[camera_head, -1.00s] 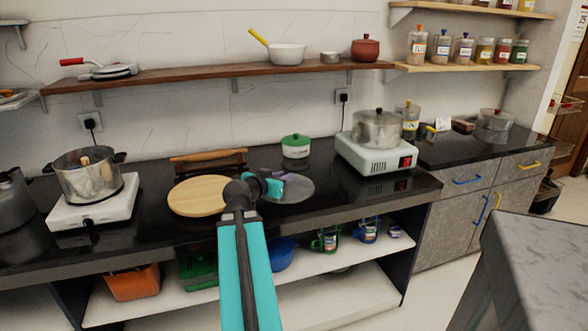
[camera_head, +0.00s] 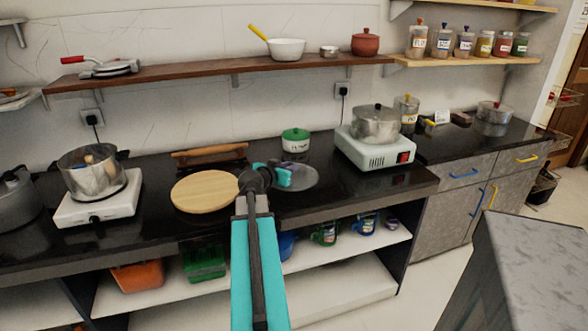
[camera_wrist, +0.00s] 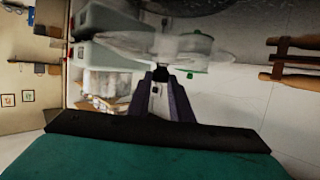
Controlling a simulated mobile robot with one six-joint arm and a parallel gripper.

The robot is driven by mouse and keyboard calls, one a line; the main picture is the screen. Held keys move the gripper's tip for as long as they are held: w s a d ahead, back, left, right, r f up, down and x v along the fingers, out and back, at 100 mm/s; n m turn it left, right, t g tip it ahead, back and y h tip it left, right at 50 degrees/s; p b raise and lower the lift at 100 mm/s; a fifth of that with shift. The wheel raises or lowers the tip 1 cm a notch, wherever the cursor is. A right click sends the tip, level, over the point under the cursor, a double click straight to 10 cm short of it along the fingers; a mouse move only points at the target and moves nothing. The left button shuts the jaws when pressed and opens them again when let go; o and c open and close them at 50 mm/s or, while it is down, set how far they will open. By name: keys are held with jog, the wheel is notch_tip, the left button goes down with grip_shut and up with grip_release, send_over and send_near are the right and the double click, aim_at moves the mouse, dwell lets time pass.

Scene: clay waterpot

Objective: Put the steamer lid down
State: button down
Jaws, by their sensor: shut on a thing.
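The steamer lid (camera_head: 303,178) is a round, greyish see-through disc, at or just above the dark counter right of the round wooden board. My gripper (camera_head: 283,175) reaches over the counter from the front, at the lid's left side. In the wrist view my gripper (camera_wrist: 161,73) is shut on the lid's knob, and the clear lid (camera_wrist: 205,50) spreads beyond the fingertips, seen nearly edge-on. I cannot tell whether its rim touches the counter. An open metal pot (camera_head: 92,175) stands on the left white burner.
The round wooden board (camera_head: 205,191) lies just left of my gripper. A rolling pin (camera_head: 210,152) and a green-lidded white pot (camera_head: 295,141) stand behind. The right burner (camera_head: 372,152) carries a lidded pot (camera_head: 375,124). Dark counter is bare between the lid and right burner.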

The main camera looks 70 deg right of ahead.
aim_at(279, 187)
jog(key=shift+w+r+p+x, duration=0.1)
jog(key=shift+r+x, duration=0.05)
jog(key=shift+x, duration=0.65)
jog(key=shift+w+r+p+x, duration=0.1)
jog(key=shift+r+p+x, duration=0.05)
jog(key=shift+x, duration=0.65)
jog(key=shift+w+r+p+x, duration=0.1)
jog(key=shift+r+x, duration=0.1)
jog(key=shift+x, duration=0.6)
jog(key=shift+d+f, duration=0.1)
jog(key=shift+f, duration=0.05)
jog(key=shift+f, duration=1.6)
jog(key=shift+f, duration=0.15)
jog(key=c, duration=1.6)
grip_release()
jog(key=shift+b+v, duration=0.6)
jog(key=shift+v, duration=5.45)
jog(key=shift+s+d, duration=0.1)
